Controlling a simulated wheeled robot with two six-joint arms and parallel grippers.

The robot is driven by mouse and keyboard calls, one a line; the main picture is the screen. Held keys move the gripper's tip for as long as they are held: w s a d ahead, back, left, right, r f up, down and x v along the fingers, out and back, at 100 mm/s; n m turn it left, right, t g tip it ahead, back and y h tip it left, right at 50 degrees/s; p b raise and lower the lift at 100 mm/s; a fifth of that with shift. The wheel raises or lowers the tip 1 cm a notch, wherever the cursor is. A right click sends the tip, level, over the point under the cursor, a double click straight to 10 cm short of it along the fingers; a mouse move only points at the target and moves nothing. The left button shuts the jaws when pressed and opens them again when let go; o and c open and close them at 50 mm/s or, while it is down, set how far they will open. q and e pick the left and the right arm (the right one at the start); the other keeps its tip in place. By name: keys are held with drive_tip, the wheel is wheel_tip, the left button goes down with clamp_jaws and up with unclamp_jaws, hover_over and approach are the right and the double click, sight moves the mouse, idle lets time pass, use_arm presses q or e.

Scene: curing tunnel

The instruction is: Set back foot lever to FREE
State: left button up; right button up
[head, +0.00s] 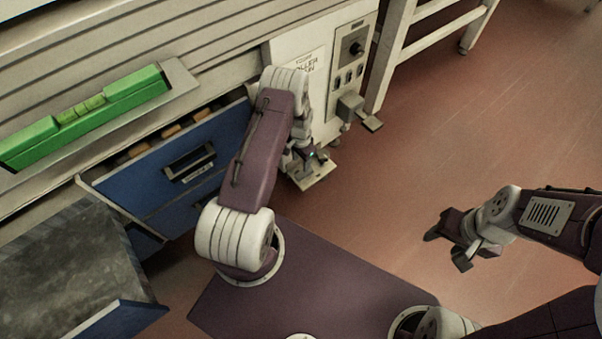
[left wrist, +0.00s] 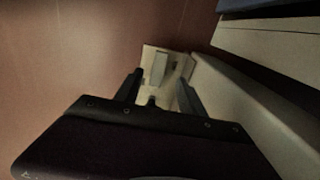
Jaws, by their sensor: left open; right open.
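A pale foot lever plate (head: 318,176) sticks out low at the cabinet's front, just beyond my left gripper (head: 311,160). In the left wrist view the plate with a raised pale piece (left wrist: 158,68) lies ahead, between the two dark fingers of my left gripper (left wrist: 159,94). The fingers are apart with nothing gripped; whether they touch the lever I cannot tell. A second grey foot lever (head: 372,122) juts out at the cabinet's far right corner. No FREE marking is readable. My right gripper (head: 448,249) is open and empty above the floor, at the right.
The cabinet panel (head: 352,47) carries a dial and several switches. White stand legs (head: 392,55) are behind. The red floor (head: 440,140) is clear.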

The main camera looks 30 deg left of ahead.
sight(301, 175)
use_arm(q)
wheel_tip(301, 175, down, 9)
drive_tip(key=b, duration=0.5)
drive_tip(key=shift+b, duration=0.4)
drive_tip(key=shift+r, duration=0.15)
clamp_jaws()
